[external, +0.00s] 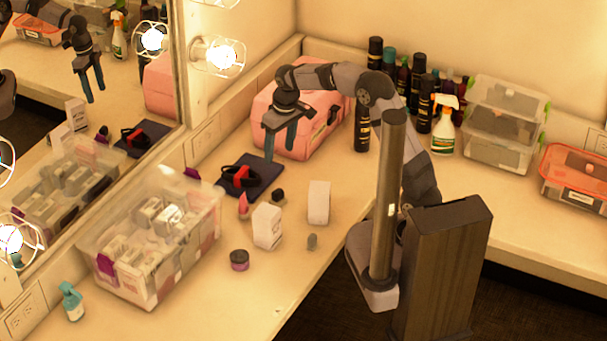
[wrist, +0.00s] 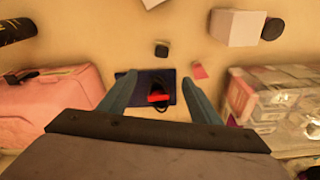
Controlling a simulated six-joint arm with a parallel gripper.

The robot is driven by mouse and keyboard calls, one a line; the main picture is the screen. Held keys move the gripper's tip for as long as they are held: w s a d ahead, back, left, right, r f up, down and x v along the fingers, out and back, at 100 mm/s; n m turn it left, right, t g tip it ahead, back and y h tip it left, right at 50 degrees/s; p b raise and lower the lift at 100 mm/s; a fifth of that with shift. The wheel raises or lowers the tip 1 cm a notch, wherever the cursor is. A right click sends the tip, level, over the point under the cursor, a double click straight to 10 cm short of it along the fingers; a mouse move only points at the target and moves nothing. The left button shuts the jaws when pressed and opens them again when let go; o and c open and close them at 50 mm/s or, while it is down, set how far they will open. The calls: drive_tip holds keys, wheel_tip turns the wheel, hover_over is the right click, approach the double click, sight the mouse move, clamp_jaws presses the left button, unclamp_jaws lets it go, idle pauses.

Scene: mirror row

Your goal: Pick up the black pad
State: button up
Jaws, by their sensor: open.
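A small black rounded item (external: 278,195), which could be the black pad, lies on the counter; it also shows in the wrist view (wrist: 161,49). A flat dark navy mat (external: 264,170) lies just behind it, also in the wrist view (wrist: 126,90), with a black and red object (external: 238,177) on it. I cannot tell for certain which of the two dark things is the pad. My gripper (external: 279,152) is open and empty, pointing down above the mat.
A pink case (external: 310,130) stands close behind my gripper. A clear bin (external: 165,250) is at the left. White boxes (external: 267,227) (external: 319,203), a pink item (external: 243,205) and a dark jar (external: 239,260) stand nearby. A mirror (external: 60,150) lines the left. The counter's front is mostly clear.

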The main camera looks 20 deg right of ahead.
hover_over(278, 191)
drive_tip(key=f, duration=0.9)
drive_tip(key=shift+s+d, duration=0.35)
drive_tip(key=shift+w+a+f+p, duration=0.15)
drive_tip(key=shift+f+p, duration=0.3)
drive_tip(key=shift+f, duration=0.85)
drive_tip(key=shift+w+a+f+p, duration=0.1)
drive_tip(key=shift+f+p, duration=0.3)
drive_tip(key=shift+f, duration=0.9)
drive_tip(key=shift+w+a+f+p, duration=0.15)
drive_tip(key=shift+f+p, duration=0.3)
drive_tip(key=shift+f, duration=0.85)
drive_tip(key=c, duration=1.1)
